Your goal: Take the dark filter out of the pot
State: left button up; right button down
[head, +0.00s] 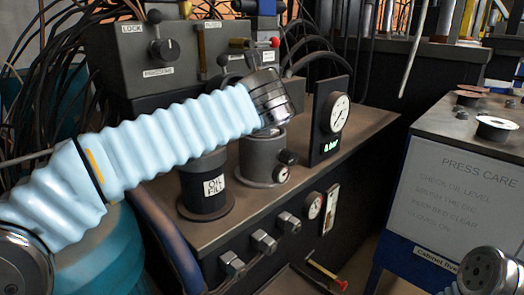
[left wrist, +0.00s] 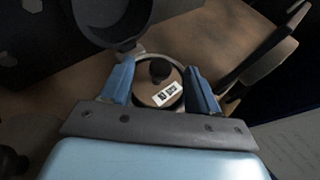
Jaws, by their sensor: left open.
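The grey metal pot (head: 260,158) stands upright on the bench in the head view, just below the dark end of my left arm. Its round rim also shows in the left wrist view (left wrist: 181,97). Inside that rim is a small dark rounded thing (left wrist: 160,70), likely the dark filter, above a white label. My left gripper (left wrist: 159,72) is open, with one blue finger at each side of the round opening. Nothing is seen held; whether the fingers touch the pot I cannot tell. In the head view its fingers are hidden. My right gripper is not clearly in view.
A dark cylinder labelled OIL FILL (head: 203,184) stands left of the pot. A white gauge on a dark upright panel (head: 331,120) stands close to its right. A control box (head: 150,60) is behind. A grey cabinet (head: 450,165) stands at the right.

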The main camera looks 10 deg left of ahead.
pick_arm(q)
jog(key=x, duration=0.4)
jog(key=shift+d, duration=0.1)
jog(key=shift+s, duration=0.1)
jog(key=shift+c, duration=0.2)
grip_shut()
